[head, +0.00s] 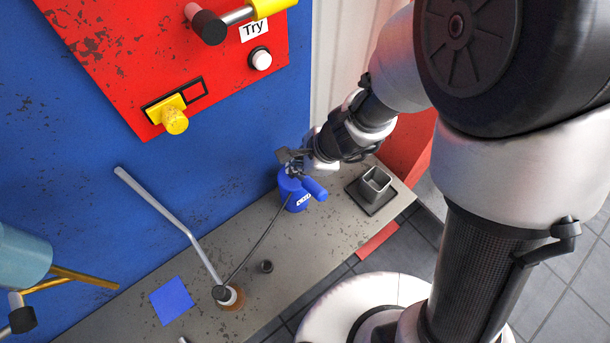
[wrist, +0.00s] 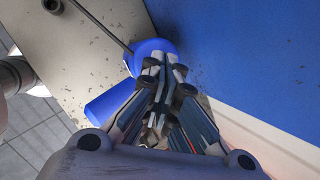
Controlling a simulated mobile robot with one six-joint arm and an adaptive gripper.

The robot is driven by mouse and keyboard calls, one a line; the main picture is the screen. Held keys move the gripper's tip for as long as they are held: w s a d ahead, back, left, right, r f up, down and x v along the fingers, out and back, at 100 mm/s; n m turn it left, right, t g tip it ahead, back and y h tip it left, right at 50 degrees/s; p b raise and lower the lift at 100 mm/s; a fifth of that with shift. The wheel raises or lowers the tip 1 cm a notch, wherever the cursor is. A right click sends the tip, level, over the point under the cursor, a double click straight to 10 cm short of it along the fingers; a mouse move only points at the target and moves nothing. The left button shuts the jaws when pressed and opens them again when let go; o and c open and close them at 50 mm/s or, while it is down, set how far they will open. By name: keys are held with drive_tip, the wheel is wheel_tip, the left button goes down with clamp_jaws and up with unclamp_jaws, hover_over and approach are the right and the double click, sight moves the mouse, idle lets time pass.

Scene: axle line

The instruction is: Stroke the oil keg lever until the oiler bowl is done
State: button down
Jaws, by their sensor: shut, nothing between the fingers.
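A blue keg (head: 294,198) with a small white label stands on the grey bench against the blue wall. A thick blue handle (head: 316,190), probably its lever, sticks out at its front right. In the wrist view the keg's round blue top (wrist: 147,48) lies at the fingertips and the handle (wrist: 108,102) extends to the lower left. My gripper (head: 291,163) is shut and empty over the keg top; it also shows in the wrist view (wrist: 163,66). I cannot tell whether it touches. A thin dark line runs from the keg to a small brownish round cup (head: 232,299), possibly the oiler bowl; its contents are unclear.
A long grey bar (head: 165,213) slants up from beside the cup. A square grey socket (head: 374,185) stands right of the keg. A small dark knob (head: 267,266) and a blue square (head: 172,300) are on the bench (head: 310,237). A red panel (head: 190,60) hangs above.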

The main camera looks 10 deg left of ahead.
idle(0.5)
drive_tip(key=shift+s+d+f+b, duration=0.1)
drive_tip(key=shift+d+f+b, duration=0.05)
drive_tip(key=shift+f+b, duration=0.35)
drive_tip(key=shift+s+d+f+b, duration=0.2)
drive_tip(key=shift+f+b, duration=0.6)
drive_tip(key=shift+b, duration=0.25)
drive_tip(key=shift+s+d+f+b, duration=0.2)
drive_tip(key=shift+f+b, duration=0.6)
drive_tip(key=shift+b, duration=0.2)
idle(1.4)
drive_tip(key=shift+r, duration=0.1)
drive_tip(key=shift+w+a+r+p, duration=0.15)
drive_tip(key=shift+a+r+p, duration=0.05)
drive_tip(key=shift+r+p, duration=0.5)
drive_tip(key=shift+w+a+r+p, duration=0.15)
drive_tip(key=shift+w+r+p, duration=0.05)
drive_tip(key=shift+r+p, duration=0.5)
drive_tip(key=shift+w+a+r+p, duration=0.15)
drive_tip(key=shift+a+r+p, duration=0.05)
drive_tip(key=shift+r+p, duration=0.5)
wheel_tip(320, 180, up, 4)
drive_tip(key=r+p, duration=0.1)
drive_tip(key=p, duration=0.4)
hover_over(303, 181)
drive_tip(key=w+a, duration=0.2)
drive_tip(key=shift+a+f, duration=0.2)
drive_tip(key=shift+f, duration=0.05)
